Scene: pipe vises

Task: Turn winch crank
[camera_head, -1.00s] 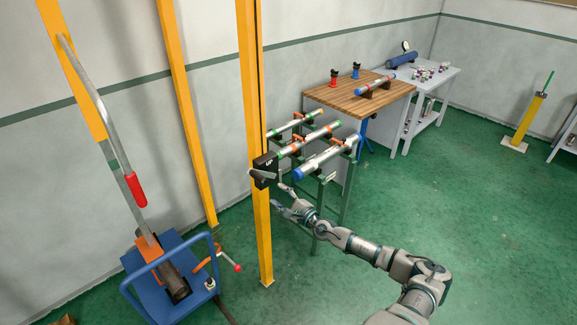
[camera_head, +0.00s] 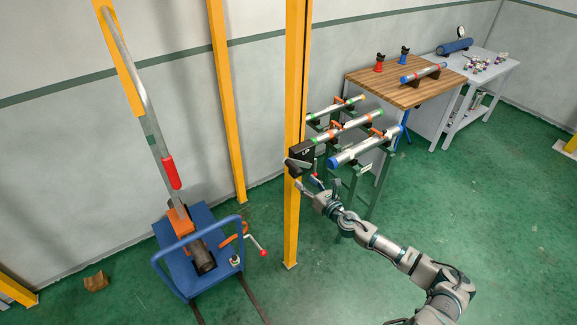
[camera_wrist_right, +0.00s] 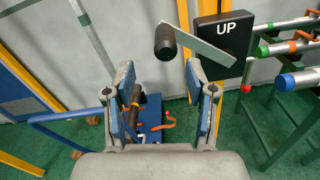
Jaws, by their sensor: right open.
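The winch is a black box (camera_head: 303,153) on a yellow post; it reads "UP" in the right wrist view (camera_wrist_right: 226,46). Its crank is a flat grey arm (camera_wrist_right: 199,46) sloping across the box face, with a black cylindrical grip (camera_wrist_right: 166,44) at its upper left end. In the head view the crank arm (camera_head: 297,163) is small. My right gripper (camera_head: 321,186) is just below and right of the box, open and empty. In the wrist view its fingers (camera_wrist_right: 160,78) stand apart, with the crank grip ahead, above the gap between the tips, apparently not touched. My left gripper is not in view.
A yellow post (camera_head: 292,215) carries the winch. A rack of pipes (camera_head: 365,146) stands close on the right. A blue cart (camera_head: 187,265) with a long red-gripped lever stands left. Farther back is a wooden-topped bench (camera_head: 400,91). Green floor lies open at right.

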